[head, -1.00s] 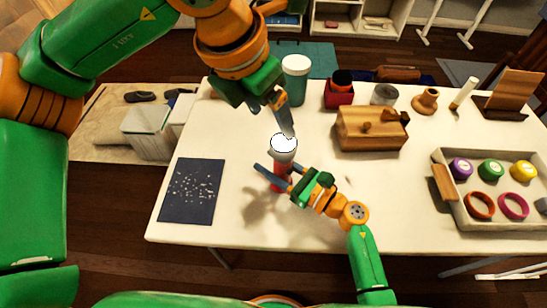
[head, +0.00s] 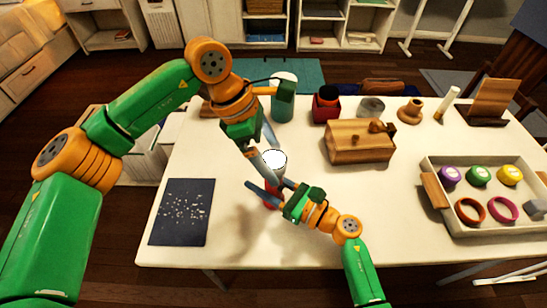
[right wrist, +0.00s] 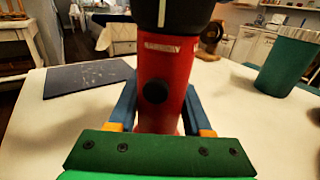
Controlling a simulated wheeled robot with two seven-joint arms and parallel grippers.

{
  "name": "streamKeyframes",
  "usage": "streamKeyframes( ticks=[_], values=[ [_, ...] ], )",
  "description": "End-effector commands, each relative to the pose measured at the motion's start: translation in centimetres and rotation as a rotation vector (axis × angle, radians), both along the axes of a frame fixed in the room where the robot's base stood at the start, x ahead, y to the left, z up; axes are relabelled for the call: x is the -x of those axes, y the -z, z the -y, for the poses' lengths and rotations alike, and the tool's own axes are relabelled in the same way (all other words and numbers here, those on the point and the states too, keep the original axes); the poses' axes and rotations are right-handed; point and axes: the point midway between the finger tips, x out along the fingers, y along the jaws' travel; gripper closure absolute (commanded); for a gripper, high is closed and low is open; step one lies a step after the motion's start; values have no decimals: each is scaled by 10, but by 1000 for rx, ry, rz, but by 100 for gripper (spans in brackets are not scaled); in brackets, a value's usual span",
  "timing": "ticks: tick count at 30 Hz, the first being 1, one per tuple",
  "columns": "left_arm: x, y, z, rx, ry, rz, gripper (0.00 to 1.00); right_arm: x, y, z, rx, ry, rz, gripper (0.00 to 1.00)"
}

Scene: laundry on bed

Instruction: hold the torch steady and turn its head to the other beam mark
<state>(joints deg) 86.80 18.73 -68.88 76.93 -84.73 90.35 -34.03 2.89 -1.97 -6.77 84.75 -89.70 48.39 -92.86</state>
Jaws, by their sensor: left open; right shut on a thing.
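The torch stands upright over the table, its bright white lens (head: 273,160) facing up and its red body (head: 270,203) below. In the right wrist view the red body (right wrist: 165,90) has a round black button and lettering, and the black head (right wrist: 185,12) shows a white mark. My right gripper (head: 274,190) is shut on the red body, with its fingers on both sides in the right wrist view. My left gripper (head: 263,150) is open at the torch head, fingers pointing down at its far and left sides. Whether they touch the head cannot be told.
A dark speckled mat (head: 183,212) lies left on the white table (head: 330,225). Behind the torch stand a green cup (head: 283,103), a red container (head: 326,108) and a wooden box (head: 358,145). A tray (head: 490,222) of coloured rings and round pieces is at right.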

Motion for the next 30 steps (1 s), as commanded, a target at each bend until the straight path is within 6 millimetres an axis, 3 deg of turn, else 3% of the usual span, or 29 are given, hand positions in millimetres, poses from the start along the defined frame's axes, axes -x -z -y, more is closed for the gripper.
streamKeyframes(
  ticks=[3, 11, 20, 21, 30],
  values=[
    [1, 10, 4, 0, 0, -1, 5, 0, 0, 0, 0, 0, 0, 100],
    [0, 12, 5, 0, 0, 1, 5, 0, 0, 0, 0, 0, 0, 100],
    [0, 11, 5, 0, 0, 1, 86, 0, 0, 0, 1, 0, -1, 100],
    [0, 11, 5, 0, 0, 1, 90, 0, 0, 0, 1, 0, -1, 100],
    [0, 11, 5, -1, -55, 2, 90, 0, 0, 0, 1, 0, -1, 100]
  ],
)
